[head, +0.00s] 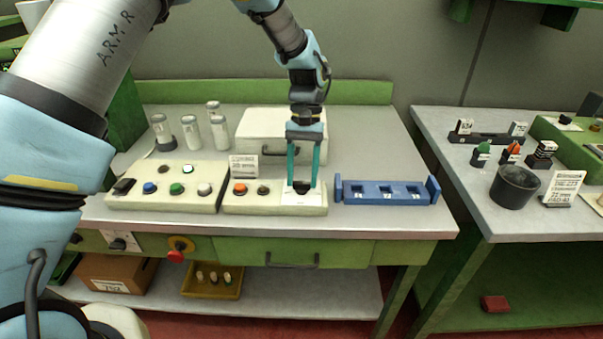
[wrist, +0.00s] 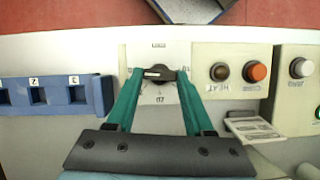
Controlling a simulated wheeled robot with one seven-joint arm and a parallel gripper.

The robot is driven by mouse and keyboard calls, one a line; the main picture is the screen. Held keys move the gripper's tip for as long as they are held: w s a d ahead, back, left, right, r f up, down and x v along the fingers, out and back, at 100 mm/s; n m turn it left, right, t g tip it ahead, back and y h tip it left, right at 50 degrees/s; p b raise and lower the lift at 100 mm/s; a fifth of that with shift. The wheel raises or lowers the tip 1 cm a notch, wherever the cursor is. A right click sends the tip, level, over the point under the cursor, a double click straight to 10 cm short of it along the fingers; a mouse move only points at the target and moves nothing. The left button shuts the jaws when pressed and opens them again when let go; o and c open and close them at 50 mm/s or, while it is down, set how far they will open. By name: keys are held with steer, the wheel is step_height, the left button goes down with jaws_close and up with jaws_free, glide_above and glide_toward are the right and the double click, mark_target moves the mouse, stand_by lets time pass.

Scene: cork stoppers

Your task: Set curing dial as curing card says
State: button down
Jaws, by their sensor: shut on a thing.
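The curing dial is a black knob (head: 302,187) on a white plate at the right end of a cream control box (head: 275,202). In the wrist view, the knob (wrist: 158,73) has a pale mark toward its left side, and small numbers stand around it, too small to read surely. My gripper (head: 301,184) points down over the dial, its green fingers on either side of the knob. In the wrist view, my gripper (wrist: 159,75) is shut on the knob. The curing card (head: 243,166) stands behind the box; its print is too small to read surely.
An orange button (head: 240,188) and a dark button (head: 263,189) sit left of the dial. A blue rack (head: 388,192) stands close to the right of the box. A second button box (head: 166,189) and several jars (head: 192,132) stand left. A white case (head: 270,127) is behind.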

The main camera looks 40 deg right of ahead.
steer(key=shift+m, duration=0.4)
steer(key=shift+c, duration=1.4)
jaws_free()
steer(key=b+v, duration=0.3)
steer(key=v, duration=0.7)
steer(key=shift+d+r, duration=0.25)
steer(key=shift+r, duration=0.1)
